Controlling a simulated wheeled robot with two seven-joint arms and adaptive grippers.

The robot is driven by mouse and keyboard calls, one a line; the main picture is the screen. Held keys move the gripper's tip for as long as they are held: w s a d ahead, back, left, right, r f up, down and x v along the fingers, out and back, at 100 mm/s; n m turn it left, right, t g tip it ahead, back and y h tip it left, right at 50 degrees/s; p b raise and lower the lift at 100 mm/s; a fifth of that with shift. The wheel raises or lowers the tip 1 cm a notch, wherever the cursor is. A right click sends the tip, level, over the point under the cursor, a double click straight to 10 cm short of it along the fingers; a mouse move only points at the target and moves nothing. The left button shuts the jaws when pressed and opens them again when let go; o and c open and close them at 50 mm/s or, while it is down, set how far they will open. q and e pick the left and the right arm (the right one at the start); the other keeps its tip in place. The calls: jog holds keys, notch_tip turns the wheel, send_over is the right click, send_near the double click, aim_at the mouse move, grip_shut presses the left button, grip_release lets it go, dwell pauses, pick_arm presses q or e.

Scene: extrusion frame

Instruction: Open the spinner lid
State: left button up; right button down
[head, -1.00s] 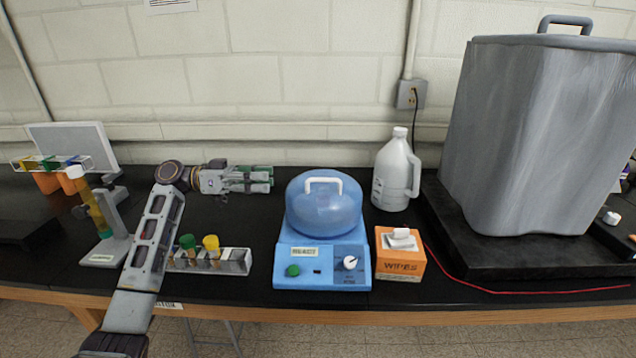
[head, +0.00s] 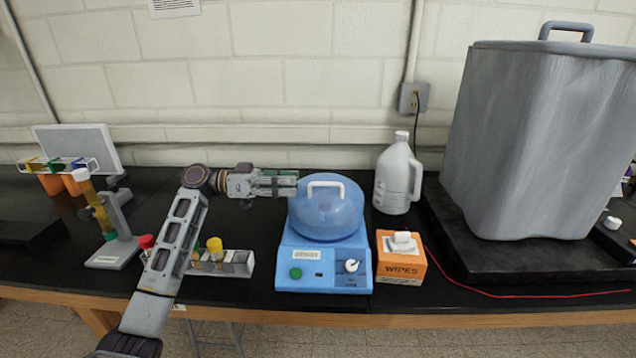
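The spinner (head: 323,265) is a blue machine on the black bench, with a green button and a white knob on its front. Its translucent blue domed lid (head: 326,215) is down on the base, with a white handle (head: 325,185) on top. My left gripper (head: 296,183) comes in from the left, its fingers pointing right at the lid's upper left edge, close to the handle's left side. Whether it touches the lid I cannot tell. The finger gap is too small to read. My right gripper is not in view.
An orange wipes box (head: 401,258) stands right of the spinner, with a white jug (head: 397,175) behind it. A tube rack (head: 228,262) sits to the left, partly behind my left arm. A large grey covered object (head: 550,140) fills the right.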

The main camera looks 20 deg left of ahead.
aim_at(318, 184)
pick_arm(q)
jog(key=shift+p+x, duration=0.7)
jog(key=shift+x, duration=3.25)
grip_shut()
